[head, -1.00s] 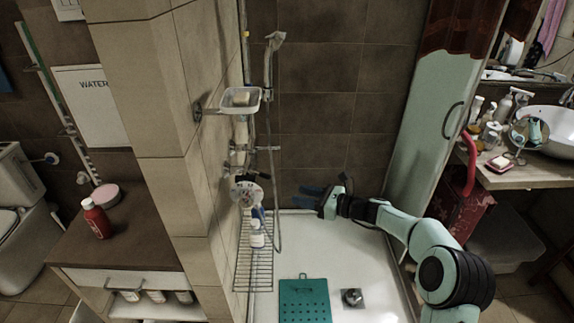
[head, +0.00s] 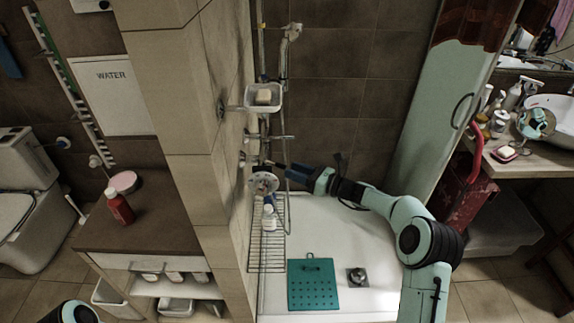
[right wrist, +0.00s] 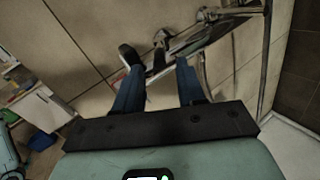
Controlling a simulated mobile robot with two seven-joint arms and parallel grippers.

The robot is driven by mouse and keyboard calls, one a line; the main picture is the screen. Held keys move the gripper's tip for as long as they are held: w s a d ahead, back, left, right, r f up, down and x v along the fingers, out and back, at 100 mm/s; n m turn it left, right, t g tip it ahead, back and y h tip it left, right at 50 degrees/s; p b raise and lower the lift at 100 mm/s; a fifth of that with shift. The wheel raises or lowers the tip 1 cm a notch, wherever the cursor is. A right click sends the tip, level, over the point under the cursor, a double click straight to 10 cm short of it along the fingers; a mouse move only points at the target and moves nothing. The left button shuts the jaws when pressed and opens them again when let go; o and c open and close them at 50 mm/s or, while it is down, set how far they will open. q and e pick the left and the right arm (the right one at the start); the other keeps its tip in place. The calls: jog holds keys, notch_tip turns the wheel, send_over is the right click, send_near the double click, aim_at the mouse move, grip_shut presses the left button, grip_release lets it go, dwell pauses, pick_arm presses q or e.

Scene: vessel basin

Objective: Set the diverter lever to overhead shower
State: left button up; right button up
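The shower fittings are on the tiled wall at the left of the shower, with a chrome bar (head: 268,137) and a round pale dial (head: 264,182) below it. My right gripper (head: 278,166), with blue fingers, is beside these fittings, just above the dial. In the right wrist view the fingers (right wrist: 159,65) are spread apart with nothing gripped. A dark rounded handle (right wrist: 129,55) and a chrome fitting (right wrist: 162,42) lie just beyond the fingertips. I cannot tell for sure which part is the diverter lever. My left gripper is out of view.
A soap dish (head: 263,98) sticks out above the fittings, and a hose hangs beside the riser. A wire rack (head: 268,250) with a white bottle (head: 269,218) is below. A teal mat (head: 310,290) lies on the shower tray. A green panel (head: 425,110) stands at right.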

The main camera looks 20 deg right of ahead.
aim_at(273, 164)
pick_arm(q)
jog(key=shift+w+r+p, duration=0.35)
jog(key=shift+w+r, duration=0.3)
pick_arm(e)
jog(key=x, duration=0.3)
jog(key=shift+w+a, duration=0.2)
grip_shut()
jog(key=shift+s+a+m+t+h+b, duration=0.35)
jog(key=shift+m+t+h+b, duration=0.4)
jog(key=shift+b, duration=0.5)
grip_release()
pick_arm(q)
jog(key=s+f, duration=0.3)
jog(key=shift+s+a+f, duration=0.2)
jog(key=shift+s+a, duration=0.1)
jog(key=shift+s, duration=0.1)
